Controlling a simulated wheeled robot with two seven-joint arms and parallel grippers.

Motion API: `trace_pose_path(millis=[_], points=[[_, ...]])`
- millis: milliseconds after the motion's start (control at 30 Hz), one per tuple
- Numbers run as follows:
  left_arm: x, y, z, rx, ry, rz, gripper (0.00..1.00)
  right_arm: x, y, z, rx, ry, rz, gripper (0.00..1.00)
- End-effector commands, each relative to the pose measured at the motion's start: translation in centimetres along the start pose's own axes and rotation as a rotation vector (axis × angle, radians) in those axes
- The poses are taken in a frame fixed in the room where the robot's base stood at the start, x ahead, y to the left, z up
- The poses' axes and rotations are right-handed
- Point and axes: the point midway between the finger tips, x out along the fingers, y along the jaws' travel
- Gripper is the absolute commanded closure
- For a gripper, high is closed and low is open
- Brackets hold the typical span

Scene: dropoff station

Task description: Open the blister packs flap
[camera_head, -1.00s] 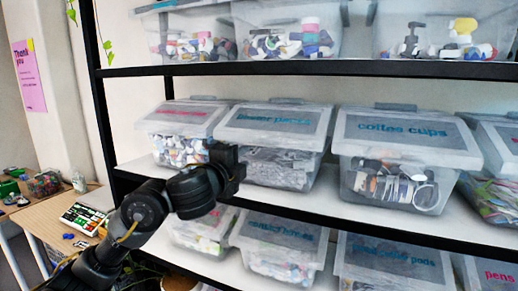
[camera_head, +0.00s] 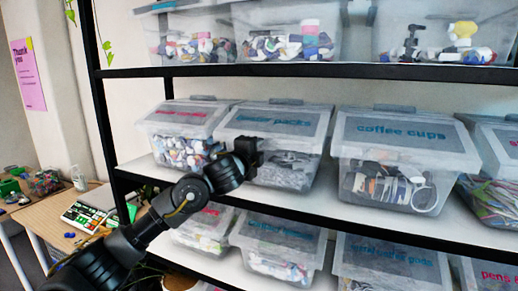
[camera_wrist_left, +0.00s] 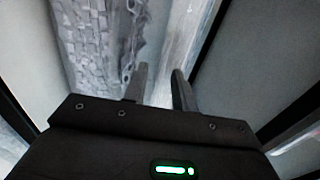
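The blister packs bin (camera_head: 285,172) is a clear tub on the middle shelf, second from the left, full of grey packs. Its flap (camera_head: 272,121), a pale lid panel with teal lettering, lies closed and slopes toward me. My left gripper (camera_head: 254,150) is in front of the bin's upper left front, just below the flap's front edge, and hides part of it. In the left wrist view, the two fingers (camera_wrist_left: 160,72) are apart with nothing clearly between them. A pale rim strip (camera_wrist_left: 188,38) runs down toward them; contact cannot be told. My right gripper is not in view.
A bin with pink lettering (camera_head: 182,150) stands close on the left, and the coffee cups bin (camera_head: 395,185) on the right. A black-edged shelf (camera_head: 330,71) with more bins is above; further bins (camera_head: 275,262) sit below. A table (camera_head: 50,215) is at far left.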

Motion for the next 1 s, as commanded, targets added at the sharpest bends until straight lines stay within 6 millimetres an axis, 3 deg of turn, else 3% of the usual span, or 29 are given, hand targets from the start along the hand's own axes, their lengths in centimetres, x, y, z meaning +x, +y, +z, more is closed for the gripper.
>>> trace_pose_path(millis=[133, 333, 733, 1000], points=[[0.0, 0.0, 0.0, 0.0, 0.001, 0.0, 0.74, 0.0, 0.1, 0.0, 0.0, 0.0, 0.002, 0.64], [0.0, 0.0, -0.1, 0.0, 0.001, 0.0, 1.0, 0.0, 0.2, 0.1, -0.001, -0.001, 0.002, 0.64], [-0.1, -0.1, -0.1, 0.0, 0.0, 0.0, 1.0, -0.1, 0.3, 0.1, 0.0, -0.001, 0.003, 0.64], [-0.6, -1.7, 0.0, -0.001, 0.0, -0.003, 1.0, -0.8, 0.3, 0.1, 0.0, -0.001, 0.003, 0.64]])
